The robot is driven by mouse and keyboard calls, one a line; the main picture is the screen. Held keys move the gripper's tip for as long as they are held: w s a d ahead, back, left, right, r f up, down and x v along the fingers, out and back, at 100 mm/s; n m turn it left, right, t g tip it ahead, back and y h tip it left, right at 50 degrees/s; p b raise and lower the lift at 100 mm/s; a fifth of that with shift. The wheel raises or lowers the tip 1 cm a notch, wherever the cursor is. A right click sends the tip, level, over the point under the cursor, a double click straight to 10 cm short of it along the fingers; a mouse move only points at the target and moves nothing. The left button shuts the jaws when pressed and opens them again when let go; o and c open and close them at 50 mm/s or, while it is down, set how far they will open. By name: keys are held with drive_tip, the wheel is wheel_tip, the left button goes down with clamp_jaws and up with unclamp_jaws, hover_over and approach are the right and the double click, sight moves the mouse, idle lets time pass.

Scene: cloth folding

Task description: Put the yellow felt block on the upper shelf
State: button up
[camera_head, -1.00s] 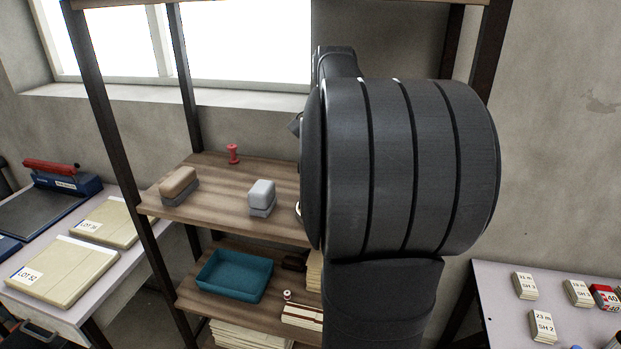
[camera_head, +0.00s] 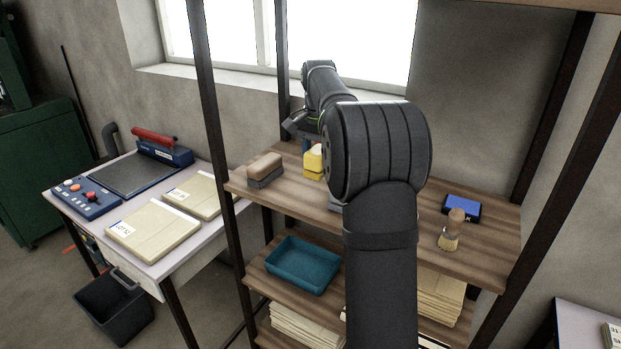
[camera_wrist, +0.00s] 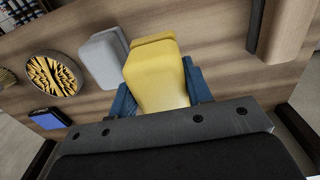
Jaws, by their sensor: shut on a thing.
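The yellow felt block (camera_head: 314,160) is over the left part of the wooden upper shelf (camera_head: 300,201), at or just above its surface; I cannot tell if it touches. My gripper is shut on it, with its blue fingers on either side, and it fills the middle of the wrist view (camera_wrist: 153,78). In the head view my gripper (camera_head: 309,150) is partly hidden by my arm. A grey block (camera_wrist: 101,60) is close beside the yellow one in the wrist view.
A brown-topped block (camera_head: 264,167) lies left of the yellow block. A brush (camera_head: 453,231) and a blue-topped box (camera_head: 462,207) are on the shelf's right part. A teal tray (camera_head: 302,266) is on the shelf below. A dark post (camera_head: 214,130) stands at the left.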

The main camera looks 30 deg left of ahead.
drive_tip(key=a+f, duration=0.1)
drive_tip(key=a, duration=0.1)
drive_tip(key=a+f, duration=0.1)
drive_tip(key=a, duration=0.1)
drive_tip(key=shift+s+f, duration=0.35)
drive_tip(key=shift+f, duration=1.9)
drive_tip(key=shift+f, duration=0.15)
drive_tip(key=o, duration=1)
wheel_tip(320, 180, up, 12)
drive_tip(key=shift+r, duration=0.15)
